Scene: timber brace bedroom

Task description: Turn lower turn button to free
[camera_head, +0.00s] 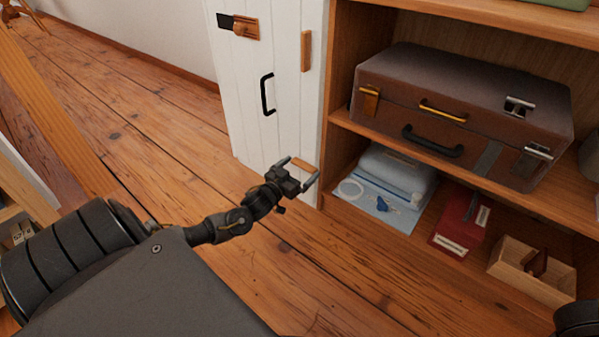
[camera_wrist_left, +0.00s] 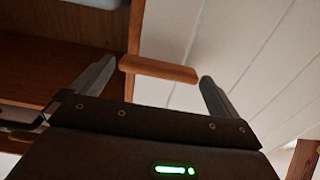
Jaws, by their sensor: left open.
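The lower turn button, a small orange-brown wooden bar (camera_head: 304,164), is on the white panel door (camera_head: 287,130) near its cabinet-side edge, low down. It lies crosswise in the head view. In the left wrist view the bar (camera_wrist_left: 158,69) reaches from the white boards to the edge of the brown cabinet side. My left gripper (camera_head: 300,169) is open, with a finger near each end of the bar. The wrist view also shows the left gripper (camera_wrist_left: 157,72) with the bar between its fingertips; I cannot tell whether they touch it. My right gripper is out of view.
An upper wooden bar (camera_head: 306,51) stands upright on the door, near a black handle (camera_head: 267,94) and a wooden latch (camera_head: 240,26). The open shelf holds a brown suitcase (camera_head: 400,105), a red box (camera_head: 458,222) and a wooden tray (camera_head: 520,281).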

